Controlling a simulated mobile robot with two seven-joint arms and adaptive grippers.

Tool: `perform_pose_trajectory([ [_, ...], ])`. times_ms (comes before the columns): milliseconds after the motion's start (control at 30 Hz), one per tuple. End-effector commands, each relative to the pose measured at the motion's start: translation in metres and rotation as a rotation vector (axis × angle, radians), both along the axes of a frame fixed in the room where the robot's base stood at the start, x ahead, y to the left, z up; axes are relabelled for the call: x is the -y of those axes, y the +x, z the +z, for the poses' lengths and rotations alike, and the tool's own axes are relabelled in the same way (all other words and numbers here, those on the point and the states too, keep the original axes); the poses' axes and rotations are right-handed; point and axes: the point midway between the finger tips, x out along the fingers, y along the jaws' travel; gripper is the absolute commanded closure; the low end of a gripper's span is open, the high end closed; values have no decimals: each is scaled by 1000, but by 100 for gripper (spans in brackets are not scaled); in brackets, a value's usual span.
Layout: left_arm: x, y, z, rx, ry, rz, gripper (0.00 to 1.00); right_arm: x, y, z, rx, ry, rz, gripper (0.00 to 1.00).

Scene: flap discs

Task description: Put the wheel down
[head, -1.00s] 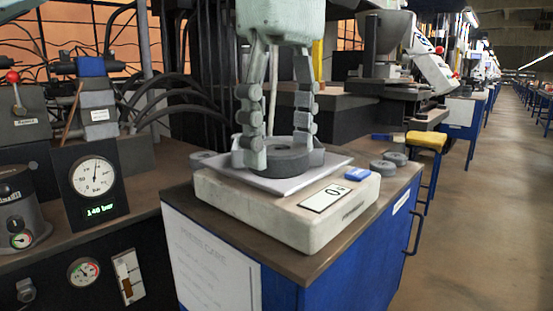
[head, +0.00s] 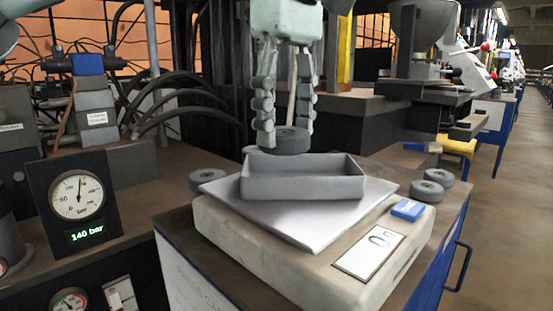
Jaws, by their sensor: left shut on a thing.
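My left gripper (head: 286,130) comes down from the top middle of the head view. Its two jointed fingers are shut on a dark grey wheel (head: 287,142), a thick flat disc held level. The wheel shows just above the far rim of an open grey tray (head: 305,187). I cannot tell whether it is over the tray or behind it. The tray sits on the tilted-looking light plate (head: 225,192) of a pale scale (head: 270,270). The inside floor of the tray is mostly hidden. My right gripper is not in view.
The scale's display (head: 369,252) reads 0 g, with a blue block (head: 408,209) beside it. Several more grey discs lie around the scale, one at left (head: 207,181) and a pair at right (head: 432,188). A pressure gauge box (head: 77,202) reading 140 bar stands at left.

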Motion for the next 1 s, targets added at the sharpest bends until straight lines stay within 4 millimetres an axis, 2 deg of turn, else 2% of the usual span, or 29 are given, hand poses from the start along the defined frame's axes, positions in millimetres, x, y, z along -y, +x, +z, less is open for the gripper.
perform_pose_trajectory([
  [100,-10,21,-13,0,0,3,77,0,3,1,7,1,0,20],
  [267,-16,34,-22,1,-2,-1,77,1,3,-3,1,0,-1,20],
  [467,-18,36,-40,1,1,-2,77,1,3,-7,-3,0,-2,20],
  [633,-18,36,-63,1,0,-1,77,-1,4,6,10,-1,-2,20],
  [767,-17,36,-64,3,-3,-1,77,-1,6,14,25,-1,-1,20],
  [1000,-17,36,-67,1,-2,-1,77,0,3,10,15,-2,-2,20],
])
